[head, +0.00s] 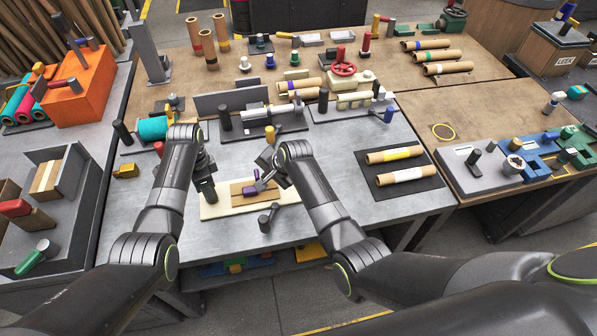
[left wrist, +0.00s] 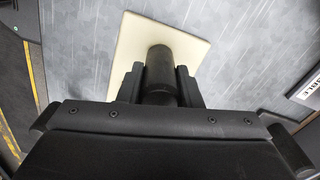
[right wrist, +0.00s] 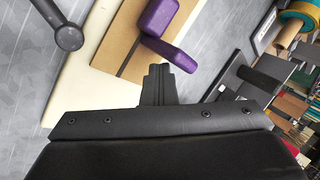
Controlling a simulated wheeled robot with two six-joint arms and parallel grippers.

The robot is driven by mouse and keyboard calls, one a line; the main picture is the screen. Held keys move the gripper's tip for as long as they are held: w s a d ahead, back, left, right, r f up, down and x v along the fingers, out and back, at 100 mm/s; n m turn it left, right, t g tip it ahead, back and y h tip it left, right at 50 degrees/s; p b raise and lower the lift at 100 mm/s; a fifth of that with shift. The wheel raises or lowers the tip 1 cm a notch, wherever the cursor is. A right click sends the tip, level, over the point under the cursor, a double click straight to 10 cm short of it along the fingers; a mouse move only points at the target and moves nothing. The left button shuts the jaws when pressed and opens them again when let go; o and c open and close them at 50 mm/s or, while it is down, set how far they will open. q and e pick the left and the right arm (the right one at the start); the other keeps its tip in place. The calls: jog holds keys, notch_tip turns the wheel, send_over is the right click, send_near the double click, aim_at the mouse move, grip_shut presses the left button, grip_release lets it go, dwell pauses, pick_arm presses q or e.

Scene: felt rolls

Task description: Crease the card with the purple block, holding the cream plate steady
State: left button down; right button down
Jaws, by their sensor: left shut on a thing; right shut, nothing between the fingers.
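The cream plate (head: 214,211) lies on the grey bench, with its edge also in the left wrist view (left wrist: 195,45) and right wrist view (right wrist: 85,95). The tan card (right wrist: 113,42) lies on it. The purple block (head: 250,189) sits on the card; in the right wrist view (right wrist: 172,50) it has a raised upright part and a flat base. My left gripper (head: 208,190) is shut on a black post (left wrist: 158,62) at the plate's left end. My right gripper (right wrist: 158,72) is shut and empty, its tips beside the block's base; I cannot tell whether they touch.
A dark round-ended handle (head: 265,222) stands at the plate's front edge. A grey fixture with dark posts (head: 260,118) stands behind. A black mat (head: 425,184) with two rolls lies to the right. Bare bench is between mat and plate.

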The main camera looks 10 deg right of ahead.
jog(key=shift+d+r, duration=0.1)
jog(key=shift+r, duration=0.05)
jog(key=shift+r, duration=1.6)
jog(key=shift+r, duration=0.1)
jog(key=r, duration=0.1)
jog(key=d+r, duration=0.1)
jog(key=r, duration=0.1)
jog(key=shift+r, duration=0.15)
pick_arm(q)
grip_release()
jog(key=shift+r, duration=0.15)
pick_arm(e)
jog(key=shift+r, duration=0.2)
